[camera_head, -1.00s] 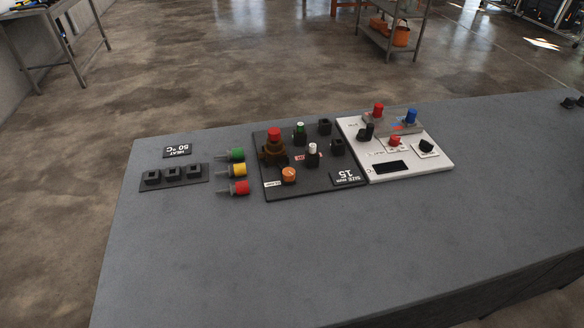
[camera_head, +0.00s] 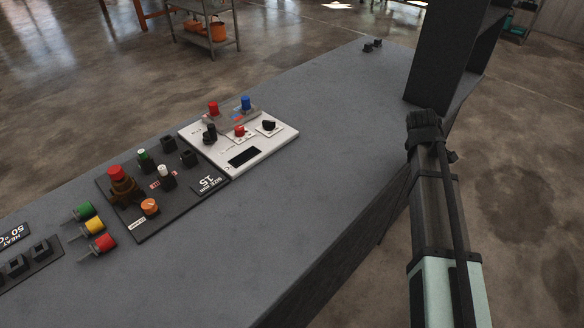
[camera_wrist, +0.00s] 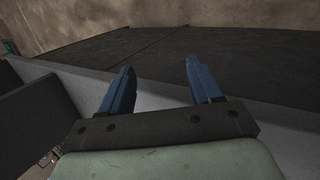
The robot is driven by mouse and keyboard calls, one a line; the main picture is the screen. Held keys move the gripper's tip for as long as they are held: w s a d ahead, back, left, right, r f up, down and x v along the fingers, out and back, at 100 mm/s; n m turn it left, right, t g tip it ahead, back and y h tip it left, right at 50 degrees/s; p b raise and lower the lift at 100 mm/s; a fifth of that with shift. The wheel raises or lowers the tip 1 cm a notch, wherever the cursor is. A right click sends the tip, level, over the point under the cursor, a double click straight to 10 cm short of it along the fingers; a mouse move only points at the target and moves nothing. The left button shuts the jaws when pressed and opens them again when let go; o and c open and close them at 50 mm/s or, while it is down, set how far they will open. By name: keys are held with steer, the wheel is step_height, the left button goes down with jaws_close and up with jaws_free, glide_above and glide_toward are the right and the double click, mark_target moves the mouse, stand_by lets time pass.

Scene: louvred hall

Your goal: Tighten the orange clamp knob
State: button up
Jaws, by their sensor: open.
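The orange clamp knob (camera_head: 150,206) stands on the near edge of a dark panel (camera_head: 140,235), beside a small white label, in the head view. The knob is upright and nothing touches it. My gripper (camera_wrist: 158,80) shows in the wrist view with its two blue fingers apart and nothing between them. The wrist view does not show the knob or the panel. In the head view my arm is at the right, beyond the table's near edge and well apart from the knob; the gripper's fingers cannot be made out there.
A red button (camera_head: 116,172) on a brown base, a white-topped switch (camera_head: 165,176) and a green one (camera_head: 143,156) crowd the knob's panel. A white panel (camera_head: 275,144) adjoins it. Green, yellow and red plugs (camera_head: 103,243) lie left. The grey table (camera_head: 310,215) is bare in front.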

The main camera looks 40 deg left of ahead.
steer(key=shift+n+y, duration=0.4)
steer(key=shift+n, duration=0.4)
steer(key=a+r, duration=0.2)
steer(key=s+a+r, duration=0.1)
steer(key=a+r, duration=0.3)
steer(key=r, duration=0.1)
steer(key=shift+s+a, duration=0.1)
steer(key=shift+s, duration=0.2)
steer(key=s+a+r+n+g+y, duration=0.1)
steer(key=s+a+r, duration=0.2)
steer(key=s+a, duration=0.75)
steer(key=s+a+r+g, duration=0.1)
steer(key=s+a+r, duration=0.2)
steer(key=s+a, duration=0.8)
steer(key=n+g, duration=0.1)
steer(key=g, duration=0.2)
glide_toward(148, 204)
steer(key=shift+h, duration=0.4)
steer(key=f, duration=0.8)
steer(key=shift+w+a+f, duration=0.15)
steer(key=shift+a+f, duration=0.15)
steer(key=c, duration=1)
steer(key=shift+c, duration=0.2)
